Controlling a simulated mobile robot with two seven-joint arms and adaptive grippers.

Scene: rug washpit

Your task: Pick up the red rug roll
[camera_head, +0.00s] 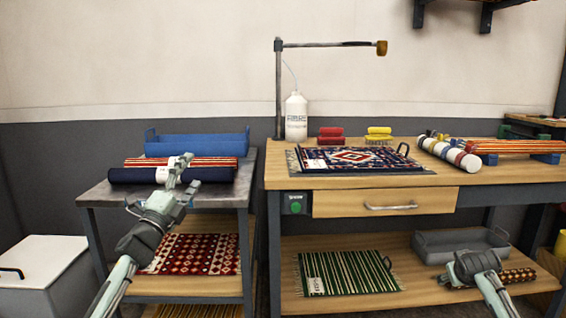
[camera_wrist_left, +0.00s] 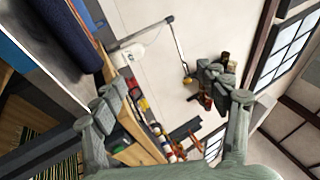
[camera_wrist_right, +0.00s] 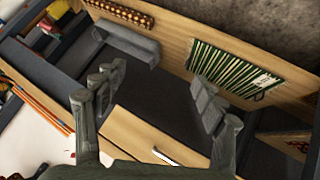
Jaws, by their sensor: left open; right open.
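A dark red roll with a yellow dotted pattern (camera_head: 517,275) lies on the lower shelf at the right, partly hidden behind my right gripper (camera_head: 476,266). It also shows at the top of the right wrist view (camera_wrist_right: 120,13). In that view my right gripper (camera_wrist_right: 158,80) is open and empty, apart from the roll. My left gripper (camera_head: 180,178) is open in front of the left table, near a navy roll (camera_head: 140,175). A red-and-yellow striped rug or roll (camera_head: 215,162) lies behind the navy roll; I cannot tell which.
A blue tray (camera_head: 197,143) stands at the back of the left table. The workbench holds a patterned rug (camera_head: 350,158), a white bottle (camera_head: 296,117) and a banded white roll (camera_head: 450,152). A grey bin (camera_head: 455,238) and green striped rug (camera_head: 345,273) sit on the lower shelf.

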